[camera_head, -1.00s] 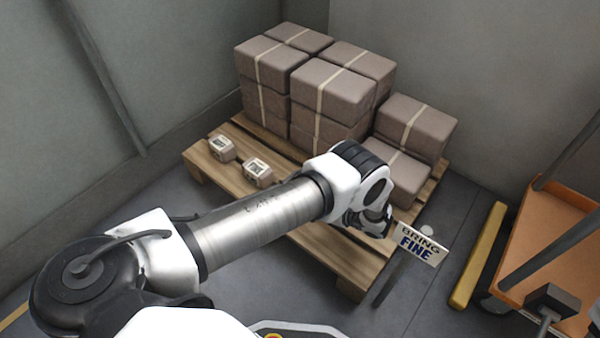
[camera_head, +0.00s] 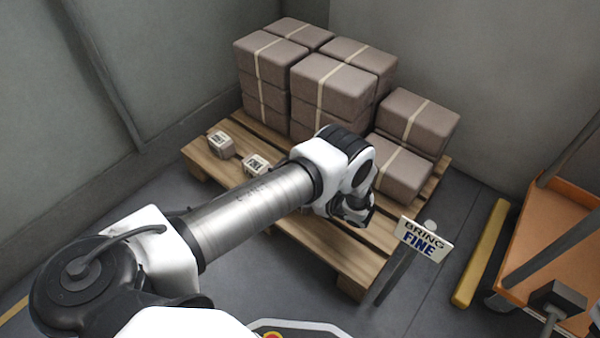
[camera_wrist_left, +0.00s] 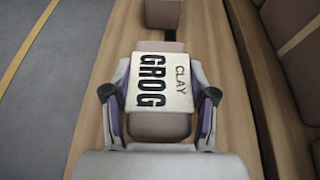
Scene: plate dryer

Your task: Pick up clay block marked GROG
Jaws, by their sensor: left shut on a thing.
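The clay block marked GROG (camera_wrist_left: 160,90) fills the middle of the left wrist view, a brown block with a cream label reading "GROG CLAY". My left gripper (camera_wrist_left: 160,104) is shut on it, with one finger on each side. In the head view my left gripper (camera_head: 351,212) is over the front of the wooden pallet (camera_head: 350,262), and the block is hidden behind my arm. Whether the block is clear of the wood cannot be told. My right gripper is not in view.
Two small labelled blocks (camera_head: 221,144) (camera_head: 257,164) sit on the pallet's left part. Large strapped clay packs (camera_head: 333,90) are stacked behind. A sign reading "BRING FINE" (camera_head: 424,238) stands right of the gripper. An orange cart (camera_head: 560,245) and a yellow bar (camera_head: 481,253) are farther right.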

